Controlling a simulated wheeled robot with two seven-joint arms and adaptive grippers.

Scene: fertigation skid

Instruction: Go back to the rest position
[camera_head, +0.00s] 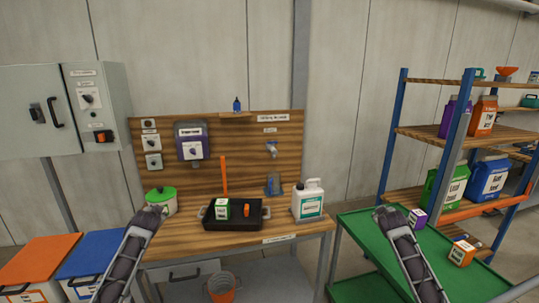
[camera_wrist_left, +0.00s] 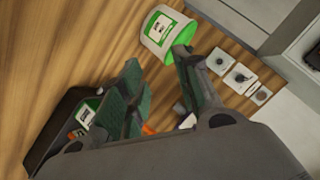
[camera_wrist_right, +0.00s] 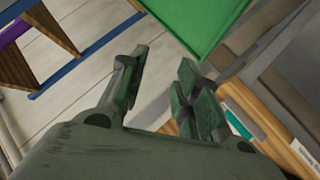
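My left gripper (camera_head: 152,213) is raised in front of the left part of the wooden bench in the head view. In the left wrist view its fingers (camera_wrist_left: 160,85) are spread apart with nothing between them. My right gripper (camera_head: 388,214) is raised in front of the green cart at the right. In the right wrist view its fingers (camera_wrist_right: 160,88) are spread apart and empty. Neither gripper touches any object that I can see.
The bench (camera_head: 180,244) bears a green-lidded tub (camera_head: 161,201), a black tray (camera_head: 232,223) with a green box and an orange item, and a white jug (camera_head: 309,201). A green cart (camera_head: 350,232) and a loaded shelf rack (camera_head: 392,140) stand right. Orange and blue bins (camera_head: 88,258) stand left.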

